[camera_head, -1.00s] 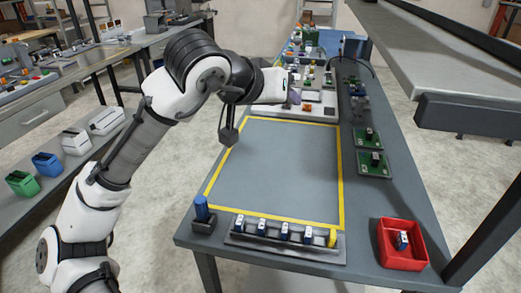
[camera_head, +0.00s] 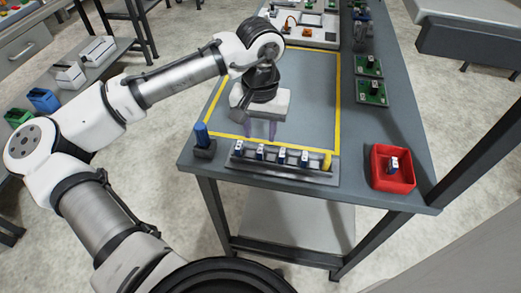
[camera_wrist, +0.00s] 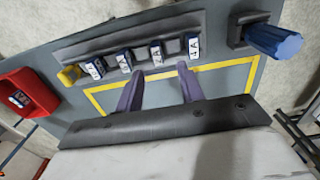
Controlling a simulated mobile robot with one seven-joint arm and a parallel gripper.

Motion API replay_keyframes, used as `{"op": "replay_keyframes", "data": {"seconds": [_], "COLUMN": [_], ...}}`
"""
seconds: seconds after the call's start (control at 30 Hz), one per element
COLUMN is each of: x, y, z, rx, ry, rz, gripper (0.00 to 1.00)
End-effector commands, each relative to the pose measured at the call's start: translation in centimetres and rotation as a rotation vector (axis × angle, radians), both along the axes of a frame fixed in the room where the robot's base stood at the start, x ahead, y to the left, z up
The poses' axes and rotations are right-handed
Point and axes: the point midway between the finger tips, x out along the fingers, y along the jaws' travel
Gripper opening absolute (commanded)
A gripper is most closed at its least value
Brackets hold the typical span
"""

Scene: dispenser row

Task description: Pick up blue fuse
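Several blue fuses with white labelled faces stand in a row in a grey rail (camera_head: 285,172) at the table's near edge; one is the fuse at the left end (camera_head: 239,148). In the wrist view the row crosses the top, with one fuse (camera_wrist: 156,52) just beyond my fingers and another (camera_wrist: 192,46) at the row's right end. Another blue fuse (camera_head: 394,165) sits in the red bin (camera_head: 377,180). My gripper (camera_head: 261,134) points down above the yellow-bordered area, behind the rail. Its two purple fingers are apart with nothing between them in the wrist view (camera_wrist: 159,71).
A blue cylinder (camera_head: 201,134) stands in a dark holder left of the rail. A yellow piece (camera_head: 327,162) is at the rail's right end. Green boards (camera_head: 370,91) line the table's right side. The yellow-bordered area (camera_head: 312,105) is clear.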

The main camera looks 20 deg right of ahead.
Motion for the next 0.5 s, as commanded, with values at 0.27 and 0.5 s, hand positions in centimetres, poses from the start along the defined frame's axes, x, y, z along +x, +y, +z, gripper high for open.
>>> {"op": "replay_keyframes", "data": {"seconds": [0.27,0.5], "x": [-0.9,-0.8], "y": [0.3,0.2], "z": [-2.9,-5.2], "rx": [0.001,0.0], "ry": [0.002,0.0], "rz": [-0.002,-0.001], "gripper": [0.38,0.38]}}
